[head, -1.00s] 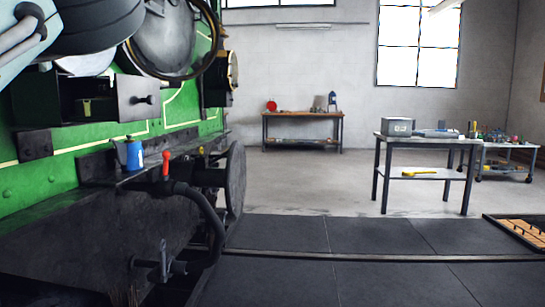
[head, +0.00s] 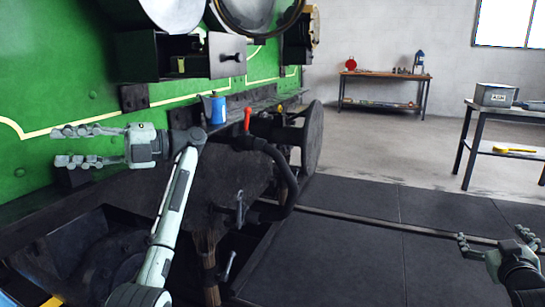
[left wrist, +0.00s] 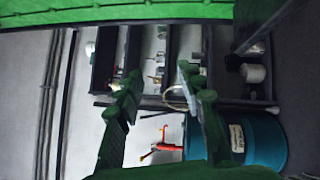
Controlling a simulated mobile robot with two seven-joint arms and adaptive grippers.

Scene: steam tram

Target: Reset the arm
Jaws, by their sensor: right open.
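My left gripper (head: 62,147) is raised in front of the green side of the steam tram (head: 60,60), left of the blue can. Its two fingers are spread apart with nothing between them. In the left wrist view the fingers (left wrist: 158,85) also stand apart, tinted green. My right gripper (head: 494,236) is low at the right edge of the head view, above the dark floor mats. Its fingers are spread and empty.
A blue can (head: 216,109) stands on the tram's dark ledge beside a red-handled lever (head: 247,120). A black box (head: 165,55) on the tram is open. A workbench (head: 385,76) and a metal table (head: 470,107) stand beyond. The dark floor mats (head: 360,240) are clear.

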